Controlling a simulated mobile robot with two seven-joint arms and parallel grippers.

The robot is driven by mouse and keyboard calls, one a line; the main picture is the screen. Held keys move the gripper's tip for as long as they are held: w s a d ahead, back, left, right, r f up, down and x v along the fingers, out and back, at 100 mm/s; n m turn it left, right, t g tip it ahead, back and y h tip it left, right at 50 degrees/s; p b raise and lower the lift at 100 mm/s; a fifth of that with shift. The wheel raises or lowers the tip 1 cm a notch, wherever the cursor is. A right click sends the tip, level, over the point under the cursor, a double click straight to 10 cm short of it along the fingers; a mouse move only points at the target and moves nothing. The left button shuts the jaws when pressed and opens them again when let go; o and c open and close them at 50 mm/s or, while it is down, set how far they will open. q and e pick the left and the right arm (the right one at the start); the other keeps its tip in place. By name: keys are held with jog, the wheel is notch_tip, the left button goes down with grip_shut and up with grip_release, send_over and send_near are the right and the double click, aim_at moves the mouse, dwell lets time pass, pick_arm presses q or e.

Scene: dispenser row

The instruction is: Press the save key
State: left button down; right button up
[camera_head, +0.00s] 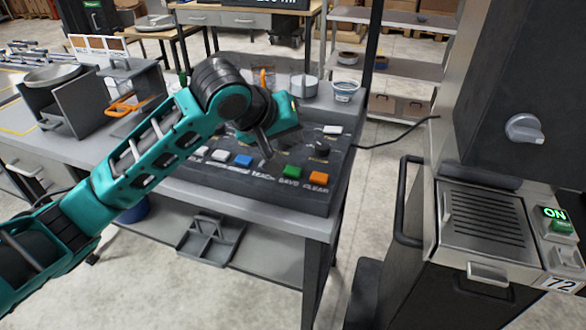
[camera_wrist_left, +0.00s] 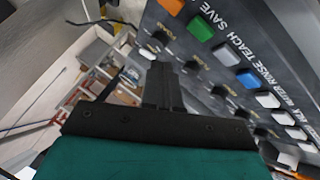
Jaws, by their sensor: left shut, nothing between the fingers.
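The save key is the green key (camera_head: 291,171) above the SAVE label on the dark sloped panel (camera_head: 315,199). It also shows in the left wrist view as the green key (camera_wrist_left: 200,28) beside the word SAVE. My left gripper (camera_head: 267,155) is shut and empty, its fingers pointing down over the panel, left of the green key. In the left wrist view the closed fingers (camera_wrist_left: 159,70) stand left of and below the green key, apart from it in the picture. The exact height above the panel is hard to tell. The right gripper is not in view.
An orange key (camera_head: 317,178) labelled CLEAR is right of the green one. A blue key (camera_head: 243,160) and pale keys lie left; a grey key (camera_wrist_left: 224,53) by TEACH borders the green one. Several dark knobs stand behind. A machine (camera_head: 487,225) stands right.

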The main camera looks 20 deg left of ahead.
pick_arm(q)
jog(key=r, duration=0.1)
jog(key=w+r, duration=0.1)
jog(key=a+r+n, duration=0.1)
jog(key=shift+w, duration=0.25)
jog(key=shift+f, duration=0.1)
jog(key=b, duration=0.9)
send_over(289, 172)
notch_tip(289, 172, down, 6)
jog(key=shift+f, duration=1.35)
